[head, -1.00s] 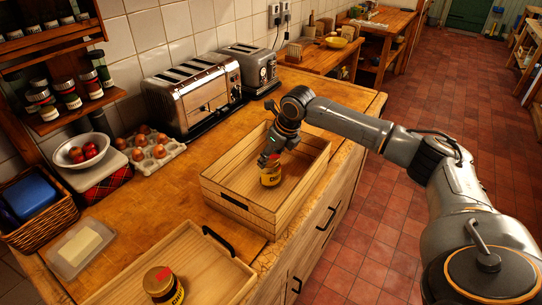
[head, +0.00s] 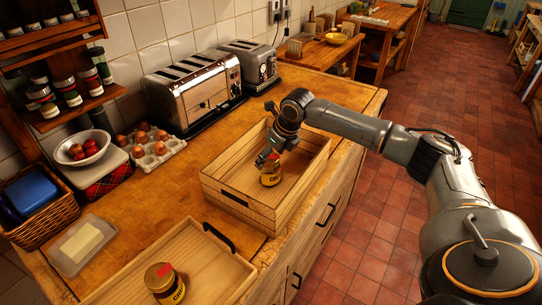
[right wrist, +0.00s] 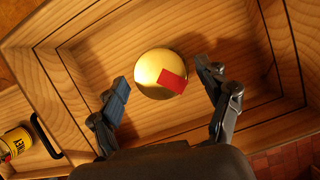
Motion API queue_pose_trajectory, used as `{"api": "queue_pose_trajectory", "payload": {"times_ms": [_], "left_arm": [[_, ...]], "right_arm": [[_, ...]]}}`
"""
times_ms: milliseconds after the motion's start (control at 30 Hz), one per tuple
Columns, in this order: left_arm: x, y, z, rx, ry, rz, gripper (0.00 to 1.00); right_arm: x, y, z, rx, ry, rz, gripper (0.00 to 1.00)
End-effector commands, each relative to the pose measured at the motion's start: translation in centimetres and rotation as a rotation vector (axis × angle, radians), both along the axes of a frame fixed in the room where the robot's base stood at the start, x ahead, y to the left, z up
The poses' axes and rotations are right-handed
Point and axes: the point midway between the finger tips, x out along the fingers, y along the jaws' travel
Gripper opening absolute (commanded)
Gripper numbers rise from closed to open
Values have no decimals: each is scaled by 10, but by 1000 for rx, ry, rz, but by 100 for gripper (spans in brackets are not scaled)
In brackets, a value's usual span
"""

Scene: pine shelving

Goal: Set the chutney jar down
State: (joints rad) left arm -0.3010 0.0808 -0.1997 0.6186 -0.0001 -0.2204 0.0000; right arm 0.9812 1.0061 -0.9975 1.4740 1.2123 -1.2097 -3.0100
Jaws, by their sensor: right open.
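A chutney jar (head: 270,174) with a yellow label stands upright on the floor of the wooden crate (head: 238,200). In the right wrist view its round gold lid (right wrist: 152,70) with a red patch shows from above. My right gripper (head: 266,158) is over the jar inside the crate. Its two fingers (right wrist: 170,97) are spread apart on either side of the lid, with gaps between them and the jar. My left gripper is in none of the views.
A second similar jar (head: 165,283) stands in the wooden tray (head: 218,258) in front of the crate. The toaster (head: 195,90), egg carton (head: 156,152) and butter dish (head: 82,245) are on the counter. Bare counter lies left of the crate.

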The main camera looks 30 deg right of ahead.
Motion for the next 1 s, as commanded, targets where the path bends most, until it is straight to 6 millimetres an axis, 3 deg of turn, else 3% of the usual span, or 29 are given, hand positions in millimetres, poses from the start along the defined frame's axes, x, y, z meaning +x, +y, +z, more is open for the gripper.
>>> {"api": "queue_pose_trajectory", "payload": {"times_ms": [600, 1000], "left_arm": [[2, 0, -15, -1, -3, 0, 40], [2, -1, -15, -1, -4, 0, 40]], "right_arm": [[-39, -11, 101, 0, -2, 0, 77], [-44, -11, 112, 1, -1, 0, 77]]}}
